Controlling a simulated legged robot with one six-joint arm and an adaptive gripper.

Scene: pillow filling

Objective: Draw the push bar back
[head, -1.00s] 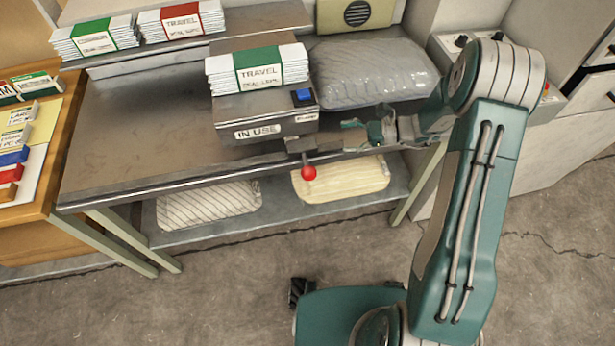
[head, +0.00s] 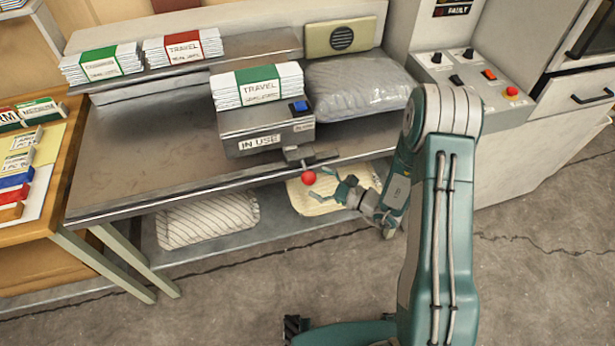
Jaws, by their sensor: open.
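The push bar (head: 303,162) is a short grey bar with a red ball knob (head: 309,178) on its end. It sticks out at the front right of the grey dispenser box (head: 258,131), which has an "IN USE" label and a blue button. My gripper (head: 334,186) is open, just right of the red knob and at the table's front edge. Its fingers point left toward the knob. I cannot tell whether a fingertip touches it.
A stack of TRAVEL packets (head: 256,86) lies on the box. A wrapped pillow (head: 358,84) lies behind on the metal table (head: 140,150). A yellow pillow (head: 312,202) and a striped pillow (head: 205,220) lie on the lower shelf. A control panel (head: 478,80) stands at right.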

